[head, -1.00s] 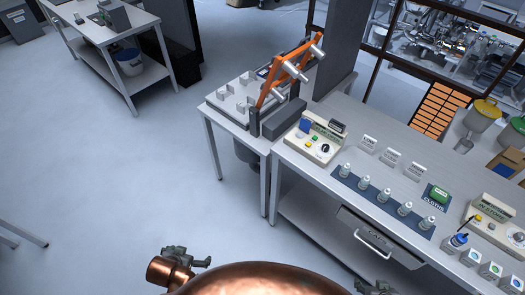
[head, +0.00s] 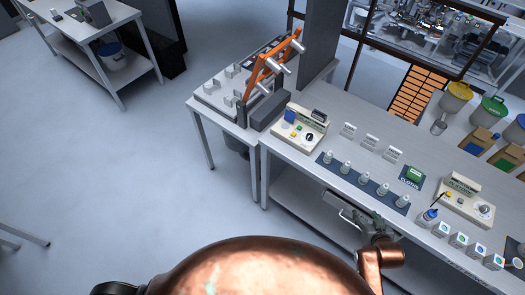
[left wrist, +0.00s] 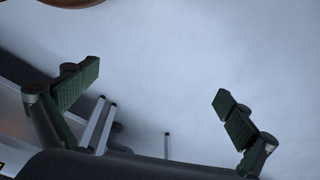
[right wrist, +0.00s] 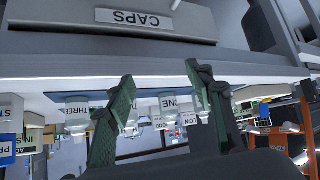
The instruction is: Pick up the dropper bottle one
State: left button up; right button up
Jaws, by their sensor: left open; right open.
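The dropper bottle one (right wrist: 171,105) stands upside down in the right wrist view, with ONE on its label. A bottle labelled THREE (right wrist: 77,108) is to its left. In the head view, a row of several small white-capped bottles (head: 363,178) stands on a dark blue mat (head: 318,160); their labels are too small to read there. My right gripper (head: 368,218) is low at the table's front edge, below the row. In its wrist view (right wrist: 158,75) it is open and empty, with bottle one beyond its fingers. My left gripper (left wrist: 156,87) is open and empty above bare floor.
The white table (head: 290,150) has a CAPS drawer (right wrist: 140,20) under its front edge, close to my right gripper.

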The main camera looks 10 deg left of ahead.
aim_at(366, 181)
jog(key=shift+t, duration=0.8)
jog(key=w, duration=0.3)
jog(key=w+r, duration=0.1)
jog(key=shift+w+d+r, duration=0.1)
jog(key=shift+w+d, duration=0.1)
jog(key=shift+d, duration=0.05)
jog(key=w+r, duration=0.1)
jog(key=w+t, duration=0.1)
jog(key=w, duration=0.1)
jog(key=w+r+t, duration=0.1)
jog(key=w, duration=0.1)
jog(key=shift+w+d+r+y, duration=0.15)
jog(key=shift+d+r+y, duration=0.15)
jog(key=shift+d+y, duration=0.1)
jog(key=shift+w, duration=0.3)
jog(key=x, duration=0.7)
jog(key=shift+w+f, duration=0.1)
pick_arm(q)
jog(key=s+f+g, duration=0.1)
jog(key=s+f, duration=1.1)
jog(key=s, duration=0.4)
jog(key=shift+f+m, duration=0.15)
jog(key=shift+m, duration=0.15)
jog(key=shift+s, duration=0.1)
pick_arm(e)
jog(key=shift+a, duration=0.1)
jog(key=shift+c, duration=0.7)
jog(key=c, duration=1.1)
